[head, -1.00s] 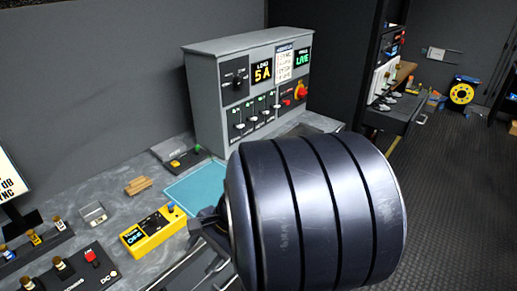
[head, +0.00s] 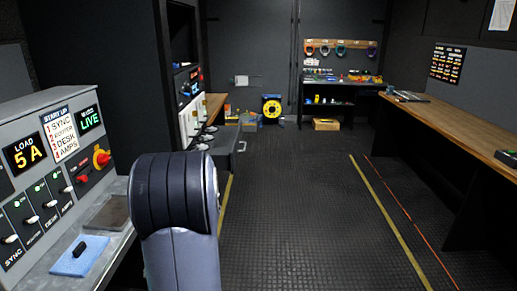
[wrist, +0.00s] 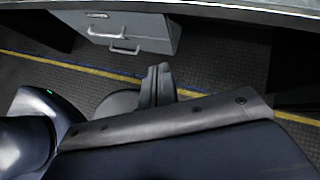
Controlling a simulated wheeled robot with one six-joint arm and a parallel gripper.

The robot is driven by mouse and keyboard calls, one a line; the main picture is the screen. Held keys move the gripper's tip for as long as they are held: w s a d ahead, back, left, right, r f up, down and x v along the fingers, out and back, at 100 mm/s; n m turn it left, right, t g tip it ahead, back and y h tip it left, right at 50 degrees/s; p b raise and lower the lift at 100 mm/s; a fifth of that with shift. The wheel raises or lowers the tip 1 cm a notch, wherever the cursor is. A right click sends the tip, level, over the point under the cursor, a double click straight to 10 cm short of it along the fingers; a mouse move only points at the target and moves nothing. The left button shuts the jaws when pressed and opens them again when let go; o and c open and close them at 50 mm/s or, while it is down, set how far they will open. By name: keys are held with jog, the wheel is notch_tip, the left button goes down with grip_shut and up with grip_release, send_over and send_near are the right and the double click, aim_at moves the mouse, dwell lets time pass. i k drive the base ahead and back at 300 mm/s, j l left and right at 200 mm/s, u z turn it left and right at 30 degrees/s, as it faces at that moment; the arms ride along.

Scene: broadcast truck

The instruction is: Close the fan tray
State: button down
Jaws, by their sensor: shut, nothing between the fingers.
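A dark grey drawer-like unit (head: 226,146) with a small handle (head: 242,147) juts from the lower part of the black rack (head: 172,70) in the head view. It may be the fan tray; no label is readable. My gripper (wrist: 158,84) shows in the wrist view with its dark fingers together and empty. It is above the floor, apart from a grey drawer cabinet (wrist: 155,28) with handles. I cannot tell whether that cabinet is the same unit. My gripper is not visible in the head view, where my arm hides part of the rack's base.
A grey control console (head: 45,165) stands on the bench at the left, beside a blue pad (head: 78,262). A long wooden desk (head: 460,115) lines the right. The ribbed floor (head: 290,210) between is clear.

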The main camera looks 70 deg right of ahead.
aim_at(222, 143)
jog(key=l+z, duration=0.1)
jog(key=l, duration=0.35)
jog(key=i+l+z, duration=0.1)
jog(key=l, duration=0.3)
jog(key=i+l+z, duration=0.15)
jog(key=l, duration=0.25)
jog(key=l+z, duration=0.1)
jog(key=l, duration=0.35)
jog(key=i+l+z, duration=0.1)
jog(key=l, duration=0.3)
jog(key=i+l+z, duration=0.1)
jog(key=l, duration=0.25)
jog(key=i+l+z, duration=0.15)
jog(key=l, duration=0.25)
jog(key=i+l+z, duration=0.1)
jog(key=i+l, duration=0.15)
jog(key=l, duration=0.1)
